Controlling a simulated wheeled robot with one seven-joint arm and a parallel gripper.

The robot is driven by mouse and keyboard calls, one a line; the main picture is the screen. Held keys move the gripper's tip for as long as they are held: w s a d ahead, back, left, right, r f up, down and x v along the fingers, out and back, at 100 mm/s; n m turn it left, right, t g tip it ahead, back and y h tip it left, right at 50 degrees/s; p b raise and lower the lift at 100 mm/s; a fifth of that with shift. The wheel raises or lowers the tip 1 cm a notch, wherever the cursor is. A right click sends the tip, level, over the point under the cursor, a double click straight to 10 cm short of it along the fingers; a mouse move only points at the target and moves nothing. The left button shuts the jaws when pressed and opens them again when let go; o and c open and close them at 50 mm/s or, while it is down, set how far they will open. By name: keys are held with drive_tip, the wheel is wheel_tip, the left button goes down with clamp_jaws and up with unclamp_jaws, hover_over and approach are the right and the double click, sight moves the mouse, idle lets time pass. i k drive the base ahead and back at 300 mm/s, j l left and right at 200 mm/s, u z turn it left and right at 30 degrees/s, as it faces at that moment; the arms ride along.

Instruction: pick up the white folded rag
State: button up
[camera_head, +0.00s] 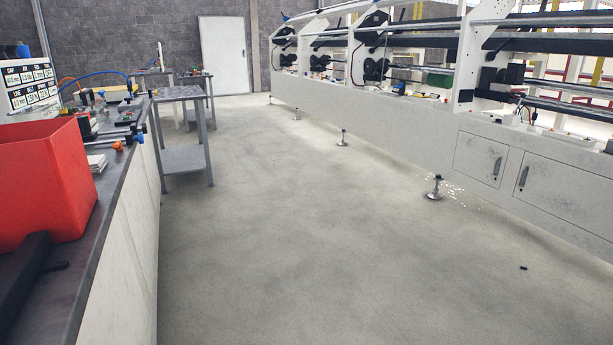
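A small white, flat, layered thing (97,163) lies on the dark-topped bench (105,205) at the left, just right of the red bin. It looks like the white folded rag, but it is small and partly hidden behind the bin's edge, so I cannot be sure. My gripper is not in view.
The open red bin (45,180) stands on the near bench. Tools and small parts, with an orange knob (117,147), lie behind it. A metal table (183,160) stands beyond. The long white machine (420,140) lines the right. The floor (300,240) between is mostly clear; a small black piece (523,268) lies there.

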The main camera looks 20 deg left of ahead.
sight(97, 162)
drive_tip(key=i+j+u, duration=0.25)
drive_tip(key=u, duration=0.2)
drive_tip(key=i+j+u, duration=0.1)
drive_tip(key=i+u, duration=0.75)
drive_tip(key=i+l+u, duration=0.1)
drive_tip(key=u, duration=0.35)
drive_tip(key=i+l+u, duration=0.25)
drive_tip(key=i+u, duration=0.2)
